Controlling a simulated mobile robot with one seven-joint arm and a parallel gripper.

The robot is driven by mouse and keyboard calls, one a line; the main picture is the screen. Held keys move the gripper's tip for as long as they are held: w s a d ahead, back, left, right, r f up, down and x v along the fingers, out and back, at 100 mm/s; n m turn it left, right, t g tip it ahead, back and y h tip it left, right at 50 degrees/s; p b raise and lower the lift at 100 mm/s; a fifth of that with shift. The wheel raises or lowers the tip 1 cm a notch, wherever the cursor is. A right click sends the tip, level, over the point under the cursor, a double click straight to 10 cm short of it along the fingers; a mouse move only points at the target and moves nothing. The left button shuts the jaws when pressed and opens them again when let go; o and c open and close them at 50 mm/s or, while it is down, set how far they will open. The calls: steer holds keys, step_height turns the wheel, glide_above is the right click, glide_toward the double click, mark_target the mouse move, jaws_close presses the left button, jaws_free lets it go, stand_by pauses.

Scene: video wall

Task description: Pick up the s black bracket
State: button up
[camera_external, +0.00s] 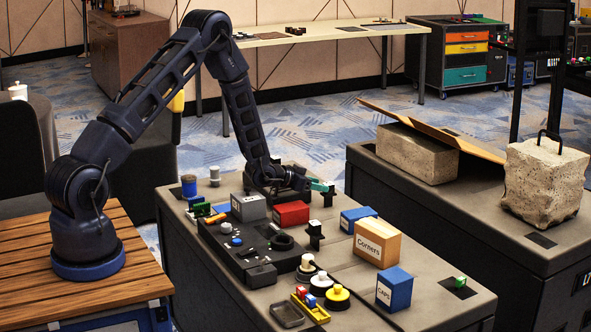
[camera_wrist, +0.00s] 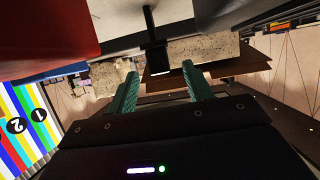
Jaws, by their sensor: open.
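A small black bracket (camera_external: 315,235) stands on the worktable, right of the red box. My gripper (camera_external: 322,187) has green fingers and is above and behind the bracket in the external view, apart from it. In the wrist view my gripper (camera_wrist: 160,88) is open, with nothing between its fingers. A dark post with a blocky end (camera_wrist: 156,55) shows beyond the gap between the fingertips; it looks like the bracket, but I cannot be sure.
A red box (camera_external: 291,213) is left of the bracket, with a grey box (camera_external: 249,207) beside it. A blue box (camera_external: 357,217) and the Corners box (camera_external: 377,243) stand to the right. A black console (camera_external: 250,245) lies in front. Concrete blocks (camera_external: 545,180) sit on another bench.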

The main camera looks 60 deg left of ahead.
mark_target(324, 184)
steer(key=x, duration=0.5)
steer(key=shift+d+r, duration=0.1)
jaws_close()
steer(key=shift+r, duration=0.2)
